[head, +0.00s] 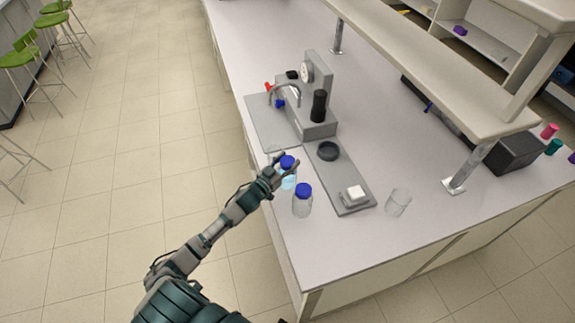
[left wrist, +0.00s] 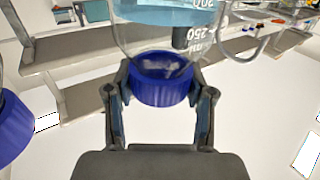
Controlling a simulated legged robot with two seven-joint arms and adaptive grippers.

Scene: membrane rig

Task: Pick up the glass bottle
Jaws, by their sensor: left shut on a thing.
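A glass bottle with a blue cap and light blue liquid (head: 288,181) is at the left edge of the bench, in the head view. My left gripper (head: 277,168) is at its cap. In the left wrist view the fingers (left wrist: 160,95) are shut on the blue cap (left wrist: 160,82), with the glass body and its volume marks beyond. I cannot tell whether the bottle touches the bench. A second, clear bottle with a blue cap (head: 303,202) stands just to the right; its cap (left wrist: 12,128) shows at the left of the wrist view. My right gripper is not in view.
An empty glass beaker (head: 398,203) stands to the right. A raised shelf (head: 430,65) runs above the bench. The front bench corner is clear.

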